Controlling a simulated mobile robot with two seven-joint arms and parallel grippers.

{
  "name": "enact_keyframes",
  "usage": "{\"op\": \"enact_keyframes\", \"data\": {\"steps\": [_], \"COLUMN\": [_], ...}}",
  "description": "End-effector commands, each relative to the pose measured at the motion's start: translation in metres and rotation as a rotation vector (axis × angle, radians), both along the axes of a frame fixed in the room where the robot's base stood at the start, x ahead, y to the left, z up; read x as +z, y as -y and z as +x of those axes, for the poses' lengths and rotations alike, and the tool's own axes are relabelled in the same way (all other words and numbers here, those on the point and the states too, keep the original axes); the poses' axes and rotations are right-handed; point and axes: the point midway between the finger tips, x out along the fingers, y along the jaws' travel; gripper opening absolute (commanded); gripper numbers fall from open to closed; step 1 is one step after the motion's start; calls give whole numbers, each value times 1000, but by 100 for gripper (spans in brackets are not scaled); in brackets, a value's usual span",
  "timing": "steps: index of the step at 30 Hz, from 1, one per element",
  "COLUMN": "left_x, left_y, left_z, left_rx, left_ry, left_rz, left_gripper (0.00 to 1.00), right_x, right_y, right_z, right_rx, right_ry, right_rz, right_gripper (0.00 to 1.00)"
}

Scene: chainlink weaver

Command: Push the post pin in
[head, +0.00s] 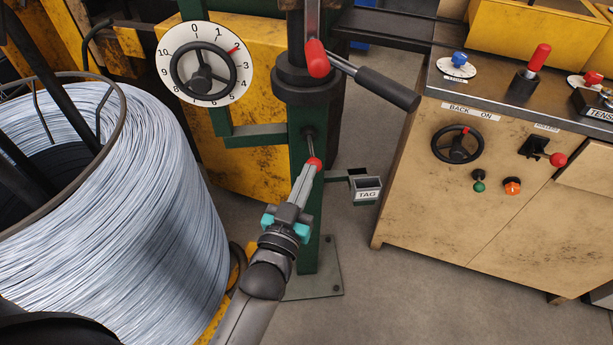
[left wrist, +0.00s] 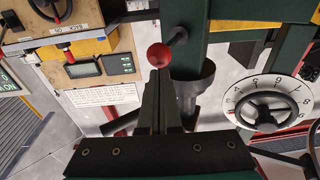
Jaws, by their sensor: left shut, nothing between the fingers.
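The post pin (head: 313,162) has a red ball knob on a thin metal shaft that sticks out of the green post (head: 306,235). Its knob also shows in the left wrist view (left wrist: 158,55), with the shaft running up and right to the post. My left gripper (head: 311,172) is shut and empty. Its fingertips (left wrist: 160,76) are right at the knob, in line with it; I cannot tell whether they touch. The length of shaft inside the post is hidden. My right gripper is in neither view.
A big coil of wire (head: 150,215) stands at the left. A numbered dial (head: 204,64) and a red-tipped lever (head: 317,60) are above. A small TAG holder (head: 366,190) juts out right of the post. A beige control cabinet (head: 480,215) stands at the right.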

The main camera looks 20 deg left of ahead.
Motion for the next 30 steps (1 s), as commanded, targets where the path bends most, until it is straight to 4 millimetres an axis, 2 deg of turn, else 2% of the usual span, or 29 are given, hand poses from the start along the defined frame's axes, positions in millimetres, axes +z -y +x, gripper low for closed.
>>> {"op": "enact_keyframes", "data": {"steps": [5,15,30], "left_x": [1,1,1], "left_y": [-2,-21,-23], "left_z": [6,45,49], "left_rx": [-1,-1,1], "left_ry": [1,1,-2], "left_rz": [1,2,1], "left_gripper": [0,0,0], "right_x": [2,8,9], "right_y": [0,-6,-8], "right_z": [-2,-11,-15], "right_rx": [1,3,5], "right_ry": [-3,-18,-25], "right_rz": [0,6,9], "right_gripper": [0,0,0]}}
